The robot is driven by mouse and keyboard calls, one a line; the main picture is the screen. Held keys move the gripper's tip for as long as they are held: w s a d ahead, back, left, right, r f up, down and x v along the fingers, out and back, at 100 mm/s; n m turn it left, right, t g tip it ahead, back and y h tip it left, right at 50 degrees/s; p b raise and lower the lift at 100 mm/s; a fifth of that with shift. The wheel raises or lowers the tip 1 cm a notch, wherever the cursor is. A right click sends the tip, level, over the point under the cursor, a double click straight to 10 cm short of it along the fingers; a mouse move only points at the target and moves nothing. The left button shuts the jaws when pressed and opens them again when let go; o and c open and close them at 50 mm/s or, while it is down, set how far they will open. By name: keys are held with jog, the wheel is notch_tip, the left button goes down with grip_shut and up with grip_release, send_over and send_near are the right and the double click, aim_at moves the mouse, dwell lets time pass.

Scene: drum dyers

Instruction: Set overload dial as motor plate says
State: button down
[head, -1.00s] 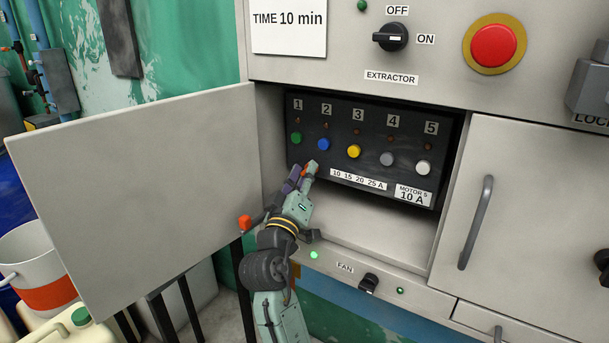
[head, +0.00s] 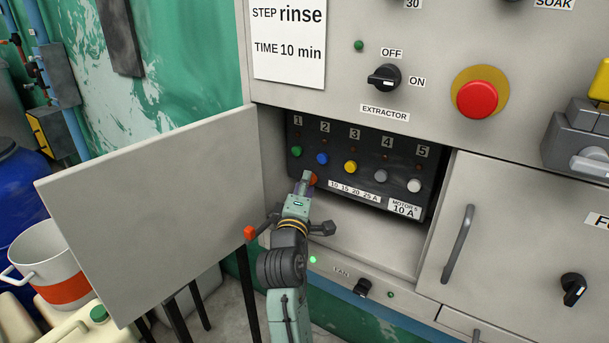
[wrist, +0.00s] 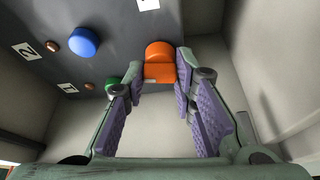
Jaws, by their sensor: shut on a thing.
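An orange dial (head: 314,180) sits low on the dark panel, left of the scale label (head: 354,191) reading 10 15 20 25 A. It also shows in the wrist view (wrist: 159,61), between my purple-padded fingers. My gripper (head: 308,181) is shut on the dial, one finger on each side; it also shows in the wrist view (wrist: 160,78). The fingers partly hide the dial in the head view, and I cannot tell which value it points at. The motor plate (head: 404,208) at the panel's lower right reads MOTOR and 10 A.
Coloured buttons numbered 1 to 5 line the panel (head: 337,160), with the green (head: 296,151) and blue (head: 322,158) ones nearest my gripper. The open cabinet door (head: 150,210) stands left of my arm. The fan switch (head: 362,287) is below the recess. A red button (head: 477,98) is above.

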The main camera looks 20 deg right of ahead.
jog(key=shift+r+n+y+p, duration=0.1)
jog(key=shift+n+y+p, duration=0.2)
jog(key=shift+n+p, duration=0.55)
jog(key=shift+g, duration=0.3)
jog(key=c, duration=1.3)
grip_release()
jog(key=v, duration=1.2)
